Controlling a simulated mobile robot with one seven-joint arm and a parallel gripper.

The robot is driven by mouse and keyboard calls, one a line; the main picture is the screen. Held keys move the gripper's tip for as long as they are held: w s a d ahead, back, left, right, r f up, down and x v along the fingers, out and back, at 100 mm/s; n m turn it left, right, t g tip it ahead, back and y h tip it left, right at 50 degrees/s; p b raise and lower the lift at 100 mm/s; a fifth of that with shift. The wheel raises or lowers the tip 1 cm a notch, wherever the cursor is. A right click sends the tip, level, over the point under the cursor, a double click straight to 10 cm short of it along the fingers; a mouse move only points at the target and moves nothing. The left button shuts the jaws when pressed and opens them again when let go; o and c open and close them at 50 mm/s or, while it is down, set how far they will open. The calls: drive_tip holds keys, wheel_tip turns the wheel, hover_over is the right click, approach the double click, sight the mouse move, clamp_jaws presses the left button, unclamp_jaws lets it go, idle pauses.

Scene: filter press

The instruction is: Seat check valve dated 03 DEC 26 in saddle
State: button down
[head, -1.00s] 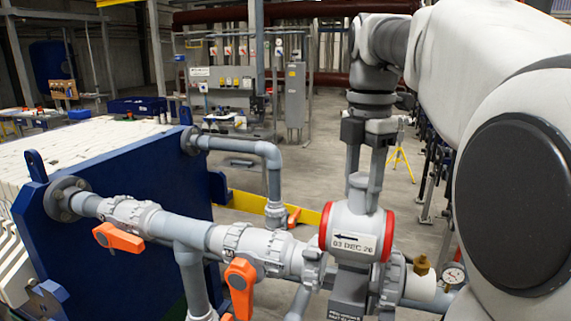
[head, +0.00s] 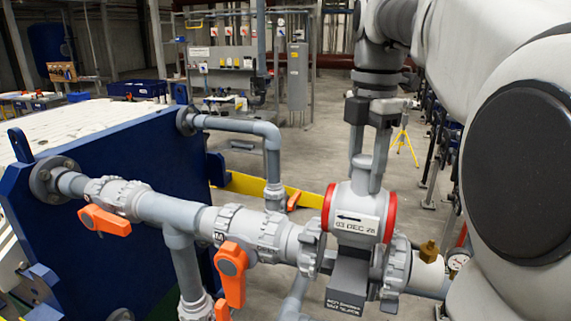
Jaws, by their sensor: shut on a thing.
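My gripper (head: 367,178) points down and is shut on the top of the check valve (head: 358,205). The valve has a light grey body, red end rings and a white label with an arrow pointing left. The label reads 03 DEC and a year whose last digit is blurred. The valve is upright, its axis roughly along the pipe. It appears higher than the pipe line, over the gap between two grey union nuts (head: 311,247) and (head: 397,268). The dark grey saddle (head: 346,285) is below it. Whether the valve touches the saddle cannot be told.
The grey pipe run (head: 168,210) with orange-handled valves (head: 232,272) lies to the left, joined to the blue press plate (head: 105,185). Open floor lies behind.

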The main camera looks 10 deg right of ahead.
sight(363, 188)
wheel_tip(363, 188, down, 4)
drive_tip(key=b, duration=0.3)
drive_tip(key=shift+r, duration=0.25)
drive_tip(key=shift+f+b, duration=1.95)
drive_tip(key=shift+f, duration=1.15)
drive_tip(key=shift+c, duration=1)
unclamp_jaws()
